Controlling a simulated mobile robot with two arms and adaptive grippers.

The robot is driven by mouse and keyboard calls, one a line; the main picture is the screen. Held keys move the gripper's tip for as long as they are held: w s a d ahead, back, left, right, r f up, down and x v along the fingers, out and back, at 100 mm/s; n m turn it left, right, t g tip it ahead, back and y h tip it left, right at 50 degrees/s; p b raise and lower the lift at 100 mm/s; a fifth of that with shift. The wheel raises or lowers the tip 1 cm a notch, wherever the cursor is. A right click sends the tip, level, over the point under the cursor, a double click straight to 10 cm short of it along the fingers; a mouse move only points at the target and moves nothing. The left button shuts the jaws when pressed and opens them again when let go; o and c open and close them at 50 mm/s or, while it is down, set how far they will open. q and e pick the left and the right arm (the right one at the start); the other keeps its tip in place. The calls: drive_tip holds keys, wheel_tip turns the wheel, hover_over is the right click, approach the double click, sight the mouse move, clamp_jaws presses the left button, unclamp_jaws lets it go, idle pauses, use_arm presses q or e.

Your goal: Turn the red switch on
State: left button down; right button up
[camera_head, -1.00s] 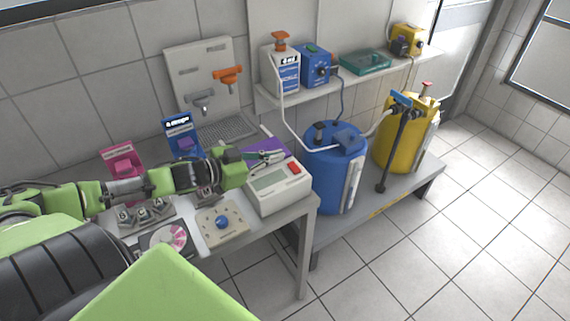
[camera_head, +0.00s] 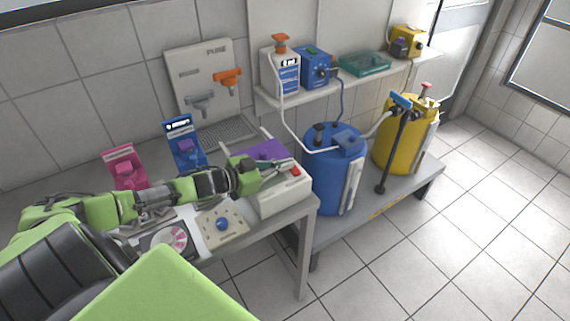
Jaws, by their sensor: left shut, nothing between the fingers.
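The red switch (camera_head: 296,171) sits on top of a white box-shaped device (camera_head: 290,199) at the right end of the table. My left arm reaches in from the left, and my left gripper (camera_head: 285,164) is shut and empty. Its fingertips are over the top of the device, right beside the red switch; I cannot tell whether they touch it. The gripper hides most of the device's top and its display. Which way the switch is set is too small to tell. My right gripper is out of view.
A blue knob on a beige plate (camera_head: 238,231) lies left of the device. A purple item (camera_head: 262,150) is behind it. Blue (camera_head: 325,190) and yellow (camera_head: 392,160) tanks stand to the right on a low platform. Pink and blue holders stand at the back left.

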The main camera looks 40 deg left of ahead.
use_arm(q)
drive_tip(key=shift+a+f+n+b, duration=0.2)
drive_tip(key=shift+f+n+b, duration=0.15)
drive_tip(key=shift+f+n, duration=0.05)
drive_tip(key=shift+d, duration=0.1)
drive_tip(key=shift+r+p, duration=0.25)
drive_tip(key=shift+p, duration=0.1)
drive_tip(key=r+p, duration=0.4)
drive_tip(key=shift+w+a+r, duration=0.1)
drive_tip(key=shift+a+r, duration=0.15)
drive_tip(key=shift+a, duration=0.05)
drive_tip(key=shift+s+a+f+b, duration=0.35)
drive_tip(key=shift+s+f+b, duration=0.1)
drive_tip(key=shift+s, duration=0.15)
drive_tip(key=v, duration=0.3)
drive_tip(key=shift+r, duration=0.15)
drive_tip(key=shift+p+v, duration=0.3)
drive_tip(key=shift+v, duration=2.45)
